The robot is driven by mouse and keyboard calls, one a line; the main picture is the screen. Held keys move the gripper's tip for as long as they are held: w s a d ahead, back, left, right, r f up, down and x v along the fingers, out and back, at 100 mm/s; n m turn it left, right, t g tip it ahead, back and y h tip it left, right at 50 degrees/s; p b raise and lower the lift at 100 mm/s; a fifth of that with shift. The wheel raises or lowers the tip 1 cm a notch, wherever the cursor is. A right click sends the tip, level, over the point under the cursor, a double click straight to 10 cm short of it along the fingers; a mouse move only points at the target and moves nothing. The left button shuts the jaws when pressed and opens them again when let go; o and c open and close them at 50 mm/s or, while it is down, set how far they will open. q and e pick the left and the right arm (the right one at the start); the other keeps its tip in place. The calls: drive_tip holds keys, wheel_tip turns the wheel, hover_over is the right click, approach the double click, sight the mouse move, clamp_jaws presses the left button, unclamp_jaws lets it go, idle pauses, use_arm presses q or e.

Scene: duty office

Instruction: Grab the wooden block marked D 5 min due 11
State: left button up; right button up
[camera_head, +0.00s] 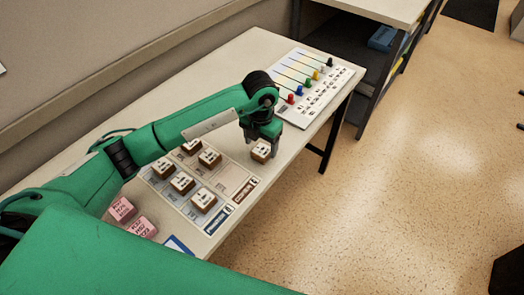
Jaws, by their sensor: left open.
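Several wooden blocks with white labelled tops stand on a printed board (236,178) on the table. Their lettering is too small to read, so I cannot tell which one is marked D 5 min due 11. One block (261,151) stands apart at the board's far right, close by my left gripper (265,138). The gripper points down and is open; its fingertips are right at or just behind this block, and I cannot tell whether they touch it. Other blocks (209,158), (182,183) and (203,200) stand nearer, beside my left forearm. My right gripper is out of view.
A white panel (318,104) with coloured pegs lies at the table's far end. Pink blocks (122,209) and a blue-edged card (178,245) lie at the near end. A grey partition (110,60) runs along the left. Open floor (400,190) lies to the right.

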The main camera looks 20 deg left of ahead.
sight(261, 151)
use_arm(q)
wheel_tip(261, 151, down, 4)
drive_tip(key=shift+r, duration=0.25)
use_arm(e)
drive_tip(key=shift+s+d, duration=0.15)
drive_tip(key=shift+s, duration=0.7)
use_arm(q)
drive_tip(key=c, duration=1.1)
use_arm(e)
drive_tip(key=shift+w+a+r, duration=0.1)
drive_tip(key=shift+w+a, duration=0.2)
use_arm(q)
drive_tip(key=shift+r, duration=0.15)
